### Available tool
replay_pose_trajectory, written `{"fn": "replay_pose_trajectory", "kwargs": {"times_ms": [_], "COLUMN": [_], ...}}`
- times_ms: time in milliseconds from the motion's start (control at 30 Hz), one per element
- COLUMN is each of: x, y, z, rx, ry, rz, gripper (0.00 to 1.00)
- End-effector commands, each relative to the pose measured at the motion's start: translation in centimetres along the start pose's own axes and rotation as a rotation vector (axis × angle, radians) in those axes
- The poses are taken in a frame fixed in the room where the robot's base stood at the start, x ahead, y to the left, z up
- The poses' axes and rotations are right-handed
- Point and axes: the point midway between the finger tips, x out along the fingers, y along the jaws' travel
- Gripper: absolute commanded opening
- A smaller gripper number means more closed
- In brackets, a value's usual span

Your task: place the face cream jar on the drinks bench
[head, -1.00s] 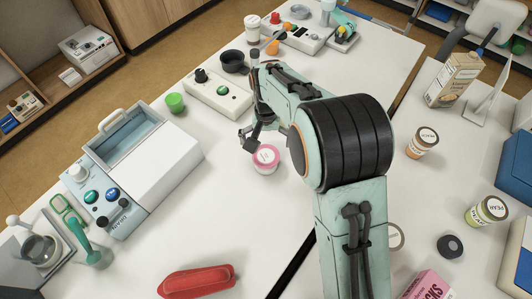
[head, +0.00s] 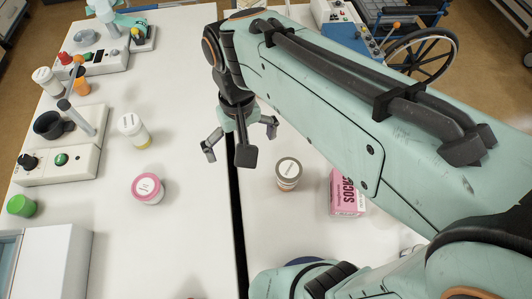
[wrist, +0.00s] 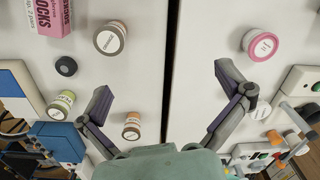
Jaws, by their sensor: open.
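A squat pink jar with a pale round label (head: 147,189) stands upright on the left white bench (head: 180,250); it also shows in the wrist view (wrist: 262,45). A jar with a grey-white lid and tan body (head: 288,172) stands on the right white bench (head: 275,225), and in the wrist view (wrist: 110,38). The labels are too small to read, so I cannot tell which is the face cream jar, nor which bench is for drinks. My gripper (head: 240,150) is open and empty above the dark gap between the benches, apart from both jars.
A pink socks box (head: 346,192) stands right of the tan jar. A white bottle with a yellow base (head: 133,129) is left of my gripper. Green-labelled (wrist: 60,105) and orange (wrist: 130,125) jars show in the wrist view. A wheelchair (head: 430,55) is behind.

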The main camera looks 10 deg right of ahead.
Motion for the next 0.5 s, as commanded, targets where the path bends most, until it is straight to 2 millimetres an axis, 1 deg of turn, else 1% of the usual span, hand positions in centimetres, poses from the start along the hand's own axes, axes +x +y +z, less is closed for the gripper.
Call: {"fn": "replay_pose_trajectory", "kwargs": {"times_ms": [33,100,200,300,333,400,500], "x": [-0.4,-0.3,0.5,1.1,1.3,1.5,1.5], "y": [1.9,3.5,4.4,4.6,4.6,4.6,4.6], "z": [2.9,6.5,10.4,12.6,13.0,13.4,13.5], "rx": [0.052,0.102,0.155,0.184,0.189,0.195,0.195], "ry": [0.010,0.011,0.013,0.014,0.013,0.014,0.012], "rz": [-0.006,-0.016,-0.026,-0.033,-0.035,-0.036,-0.037], "gripper": [1.00,1.00,1.00,1.00,1.00,1.00,1.00]}}
